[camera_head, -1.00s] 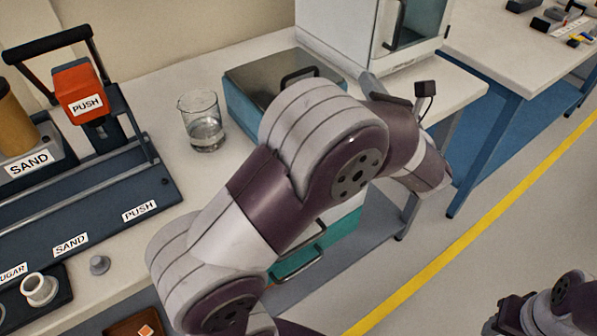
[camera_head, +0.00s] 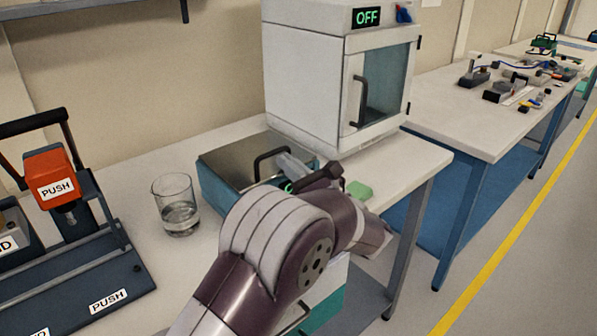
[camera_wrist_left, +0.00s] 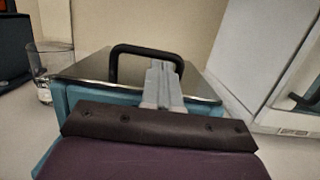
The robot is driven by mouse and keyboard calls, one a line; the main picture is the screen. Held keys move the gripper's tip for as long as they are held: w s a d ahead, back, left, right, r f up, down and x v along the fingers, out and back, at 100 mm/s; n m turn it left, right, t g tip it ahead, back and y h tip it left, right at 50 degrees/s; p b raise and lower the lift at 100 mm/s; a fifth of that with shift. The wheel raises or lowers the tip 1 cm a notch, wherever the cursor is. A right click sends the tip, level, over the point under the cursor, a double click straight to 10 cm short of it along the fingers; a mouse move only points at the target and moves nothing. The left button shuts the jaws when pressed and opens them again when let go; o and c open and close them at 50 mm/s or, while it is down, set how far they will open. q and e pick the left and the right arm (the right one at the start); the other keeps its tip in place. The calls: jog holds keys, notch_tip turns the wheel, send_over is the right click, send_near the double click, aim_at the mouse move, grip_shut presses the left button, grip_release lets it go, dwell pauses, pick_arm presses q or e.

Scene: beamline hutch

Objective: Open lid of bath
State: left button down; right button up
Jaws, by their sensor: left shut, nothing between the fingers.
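The bath (camera_head: 212,188) is a teal box on the bench with a flat metal lid (camera_head: 228,158). The lid lies shut and has a black arched handle (camera_head: 258,165). My left gripper (camera_head: 290,164) is shut and empty, beside the handle on its right. In the left wrist view the grey fingers (camera_wrist_left: 162,82) point at the handle (camera_wrist_left: 118,60) and overlap its opening, above the lid (camera_wrist_left: 92,68). I cannot tell whether they touch the handle. My left forearm hides the front of the bath. My right gripper is out of view.
A glass beaker (camera_head: 177,212) with clear liquid stands just left of the bath. A white cabinet (camera_head: 310,75) with an OFF display stands behind it to the right. A press (camera_head: 60,190) is at left. A green block (camera_head: 359,190) lies right of my gripper.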

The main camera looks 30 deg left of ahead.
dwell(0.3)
pick_arm(q)
notch_tip(320, 180, up, 14)
jog(key=g+h+p, duration=0.3)
jog(key=h+p, duration=0.5)
jog(key=p, duration=0.8)
send_over(270, 159)
jog(key=w+a+r+h+p, duration=0.1)
jog(key=w+a+p, duration=0.1)
jog(key=a+p, duration=0.2)
jog(key=w+a+r+g+p, duration=0.1)
jog(key=w+a+p, duration=0.1)
jog(key=a+p, duration=0.3)
jog(key=shift+w+a+r+h, duration=0.25)
jog(key=shift+a+h, duration=0.15)
jog(key=shift+a, duration=0.35)
jog(key=shift+p, duration=0.3)
